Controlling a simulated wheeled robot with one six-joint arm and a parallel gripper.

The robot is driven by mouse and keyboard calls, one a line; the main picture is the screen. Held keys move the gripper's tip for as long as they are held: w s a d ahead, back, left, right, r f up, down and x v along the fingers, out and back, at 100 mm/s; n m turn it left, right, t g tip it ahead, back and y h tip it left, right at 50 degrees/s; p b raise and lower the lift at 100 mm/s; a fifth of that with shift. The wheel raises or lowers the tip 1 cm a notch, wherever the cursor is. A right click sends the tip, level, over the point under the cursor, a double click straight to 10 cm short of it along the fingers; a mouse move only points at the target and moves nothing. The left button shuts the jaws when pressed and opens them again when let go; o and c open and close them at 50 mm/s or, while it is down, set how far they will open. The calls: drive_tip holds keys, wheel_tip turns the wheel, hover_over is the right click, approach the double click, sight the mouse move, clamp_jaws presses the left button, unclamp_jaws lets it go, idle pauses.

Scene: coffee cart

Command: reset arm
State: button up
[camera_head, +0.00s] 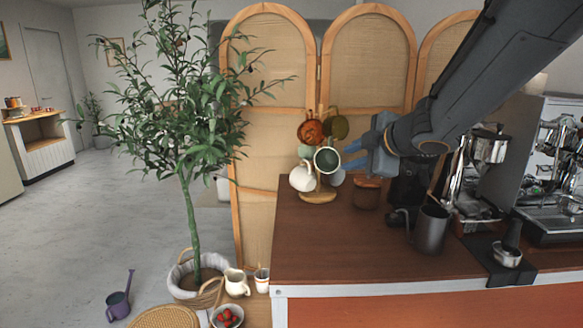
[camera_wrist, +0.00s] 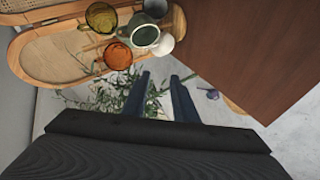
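My gripper (camera_head: 368,154) hangs in the air above the cart's counter (camera_head: 330,230), its blue fingers pointing left toward the mug tree. In the wrist view my gripper's two fingers (camera_wrist: 158,98) stand apart with nothing between them, so it is open and empty. The mug tree (camera_head: 318,197) stands at the counter's far left corner. It holds a white mug (camera_head: 302,177), a green mug (camera_head: 327,160), an orange mug (camera_head: 310,132) and an olive mug (camera_head: 340,126). The green mug (camera_wrist: 144,33) and orange mug (camera_wrist: 117,56) also show in the wrist view.
A lidded brown jar (camera_head: 366,193), a grey metal pitcher (camera_head: 431,229), a grinder (camera_head: 487,148) and an espresso machine (camera_head: 560,190) stand on the counter. A folding screen (camera_head: 368,60) is behind. A potted tree (camera_head: 190,220) stands left. The counter's front left is clear.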

drive_tip(key=s+d+f+m+g+h, duration=0.2)
drive_tip(key=s+d+f+m+h, duration=0.1)
drive_tip(key=s+d+f+m, duration=0.25)
drive_tip(key=s+d+f+m+g+h, duration=0.2)
drive_tip(key=s+f+m+h, duration=0.15)
drive_tip(key=f+m, duration=0.4)
drive_tip(key=s+a+f+m+g+y, duration=0.1)
drive_tip(key=s+f+m+g, duration=0.1)
drive_tip(key=s+f, duration=0.3)
drive_tip(key=s+a+f+m+g, duration=0.2)
drive_tip(key=s+f+m+g, duration=0.1)
drive_tip(key=s, duration=1)
wheel_tip(320, 180, down, 3)
drive_tip(key=shift+s+r+g+y, duration=0.2)
drive_tip(key=shift+g+y, duration=0.15)
drive_tip(key=shift+g, duration=0.55)
